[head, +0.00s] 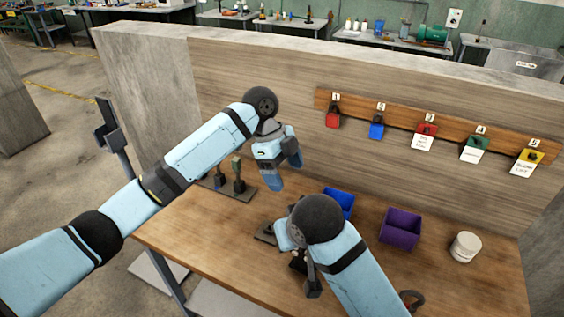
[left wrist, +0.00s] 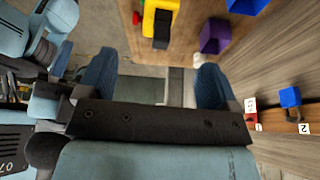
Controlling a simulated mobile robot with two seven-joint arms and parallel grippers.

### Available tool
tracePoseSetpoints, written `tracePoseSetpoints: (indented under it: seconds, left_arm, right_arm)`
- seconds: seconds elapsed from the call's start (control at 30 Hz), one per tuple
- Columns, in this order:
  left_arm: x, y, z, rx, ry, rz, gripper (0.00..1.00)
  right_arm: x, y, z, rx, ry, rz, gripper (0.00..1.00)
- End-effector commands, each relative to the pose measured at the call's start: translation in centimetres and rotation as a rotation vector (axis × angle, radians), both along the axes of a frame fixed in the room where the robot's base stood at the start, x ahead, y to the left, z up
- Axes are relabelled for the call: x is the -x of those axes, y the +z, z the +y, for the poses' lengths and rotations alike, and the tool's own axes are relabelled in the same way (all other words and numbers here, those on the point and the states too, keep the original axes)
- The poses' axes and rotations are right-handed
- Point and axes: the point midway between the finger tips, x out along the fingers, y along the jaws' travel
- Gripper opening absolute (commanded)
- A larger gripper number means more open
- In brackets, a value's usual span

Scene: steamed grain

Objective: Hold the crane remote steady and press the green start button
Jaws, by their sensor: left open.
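My left gripper (head: 281,172) is open and empty, raised above the table near the wooden back panel. Its two blue fingers stand wide apart in the left wrist view (left wrist: 155,85). A yellow object with a black part (left wrist: 161,18) lies beyond the fingers at the top of that view; it may be the crane remote, but I cannot make out a green button. In the head view I cannot pick it out. My right arm reaches over the table at lower centre and hides much behind it; I cannot make out the state of its gripper (head: 290,240).
A blue bin (head: 340,202), a purple bin (head: 400,229) and a white tub (head: 465,247) stand along the back of the table (head: 190,258). A stand with dark upright items (head: 238,178) is at left. Several coloured padlocks hang on a numbered board (head: 400,115).

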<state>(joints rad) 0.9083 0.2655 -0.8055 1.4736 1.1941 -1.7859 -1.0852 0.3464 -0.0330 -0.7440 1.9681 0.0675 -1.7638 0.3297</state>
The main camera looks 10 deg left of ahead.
Motion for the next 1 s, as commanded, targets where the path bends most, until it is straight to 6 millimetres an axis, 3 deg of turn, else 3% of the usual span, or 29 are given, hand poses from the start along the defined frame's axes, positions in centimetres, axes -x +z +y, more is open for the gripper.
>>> tracePoseSetpoints:
  seconds: [0.2, 0.5, 0.7, 1.0]
  left_arm:
    - [0.8, -4.2, -1.6, 0.0, 0.001, 0.004, 0.85]
    - [1.5, -8.9, -3.3, 0.001, 0.003, 0.002, 0.85]
    - [1.7, -10.2, -3.9, 0.002, 0.002, 0.001, 0.85]
    - [1.8, -10.4, -3.9, 0.002, 0.003, 0.0, 0.85]
  right_arm:
    - [0.0, 0.0, 0.0, 0.0, 0.0, 0.0, 0.43]
    - [0.0, 0.0, 0.0, 0.0, 0.0, 0.0, 0.43]
    - [0.0, 0.0, 0.0, 0.0, 0.0, 0.0, 0.43]
    - [0.0, 0.0, 0.0, 0.0, 0.0, 0.0, 0.43]
